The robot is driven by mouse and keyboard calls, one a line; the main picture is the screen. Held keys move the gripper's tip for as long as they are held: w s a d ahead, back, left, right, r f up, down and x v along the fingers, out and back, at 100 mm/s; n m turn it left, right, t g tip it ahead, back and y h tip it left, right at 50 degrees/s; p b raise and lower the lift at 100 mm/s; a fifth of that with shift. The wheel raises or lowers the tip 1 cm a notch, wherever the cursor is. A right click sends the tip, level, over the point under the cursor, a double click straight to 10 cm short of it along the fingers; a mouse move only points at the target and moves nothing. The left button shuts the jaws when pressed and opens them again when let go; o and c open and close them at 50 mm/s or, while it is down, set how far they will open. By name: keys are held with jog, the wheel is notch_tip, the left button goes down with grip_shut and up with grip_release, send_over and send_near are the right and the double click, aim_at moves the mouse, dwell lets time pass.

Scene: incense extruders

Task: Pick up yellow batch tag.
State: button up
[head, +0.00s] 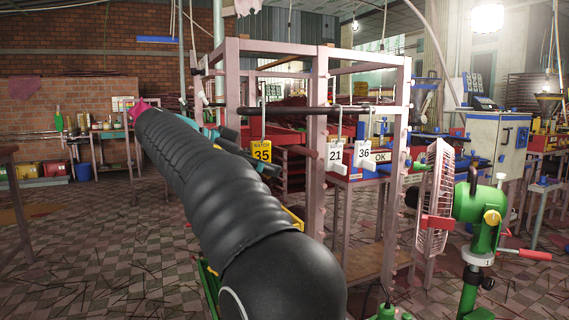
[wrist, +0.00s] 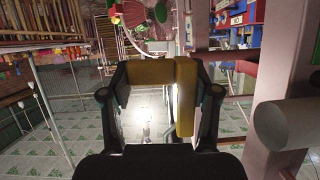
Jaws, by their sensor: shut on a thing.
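The yellow batch tag (head: 261,151), marked BATCH 35, hangs upright below the dark bar of the pink rack in the head view. A thin hook runs above it. My gripper (head: 230,135) is at the tag's left side, partly hidden by my black arm. In the wrist view the yellow tag (wrist: 186,100) sits between the two dark fingers of my gripper (wrist: 159,72), which is shut on it. I cannot tell whether the hook still rests on the bar.
White tags 21 (head: 335,154) and 36 (head: 363,152) hang to the right on the same dark bar (head: 290,110). A pink rack post (head: 318,180) stands between them and the yellow tag. A green fan (head: 480,205) stands at the right. Open tiled floor (head: 90,240) lies left.

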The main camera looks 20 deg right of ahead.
jog(key=shift+w+p+v, duration=0.2)
jog(key=shift+p+v, duration=1.2)
jog(key=shift+v, duration=2.35)
jog(key=s, duration=0.9)
jog(key=shift+s, duration=0.2)
jog(key=shift+f, duration=0.1)
jog(key=shift+r+p, duration=0.45)
jog(key=shift+r, duration=0.1)
